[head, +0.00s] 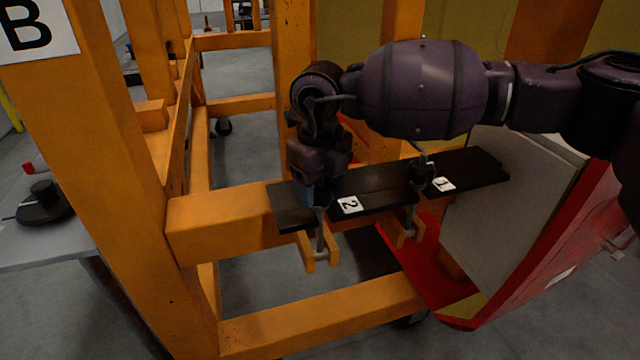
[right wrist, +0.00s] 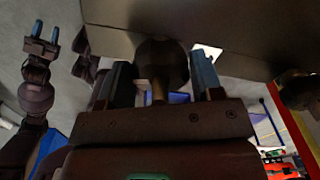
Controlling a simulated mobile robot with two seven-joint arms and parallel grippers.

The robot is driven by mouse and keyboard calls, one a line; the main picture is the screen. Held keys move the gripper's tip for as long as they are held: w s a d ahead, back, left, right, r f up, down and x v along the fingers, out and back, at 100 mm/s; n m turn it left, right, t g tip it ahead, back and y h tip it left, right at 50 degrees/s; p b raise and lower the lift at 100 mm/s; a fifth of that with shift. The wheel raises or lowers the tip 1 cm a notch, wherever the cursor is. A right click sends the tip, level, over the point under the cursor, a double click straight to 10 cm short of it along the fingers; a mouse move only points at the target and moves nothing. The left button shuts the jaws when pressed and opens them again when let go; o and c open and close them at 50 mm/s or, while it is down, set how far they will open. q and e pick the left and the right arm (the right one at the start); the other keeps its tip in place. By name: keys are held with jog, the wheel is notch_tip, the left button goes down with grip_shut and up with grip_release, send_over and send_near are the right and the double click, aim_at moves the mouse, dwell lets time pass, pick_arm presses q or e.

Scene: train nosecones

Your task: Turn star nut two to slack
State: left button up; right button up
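Star nut two (right wrist: 160,65) is a dark round knob on a stem, under the black bar (right wrist: 130,12) in the right wrist view. In the head view my right gripper (head: 318,192) points down over the bar beside label 2 (head: 350,205) and hides the nut. In the right wrist view my right gripper (right wrist: 162,75) has its fingers apart, one on each side of the nut, with no clear grip on it. My left gripper (right wrist: 46,32) shows at the upper left with fingers apart and empty. It is not in the head view.
Label 1 (head: 443,184) marks another clamp with a dark knob (head: 421,170) to the right. Orange beams (head: 225,220) surround the bar. A red-edged pale panel (head: 500,210) stands close on the right. A grey table (head: 45,235) is at left.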

jog(key=c, duration=0.5)
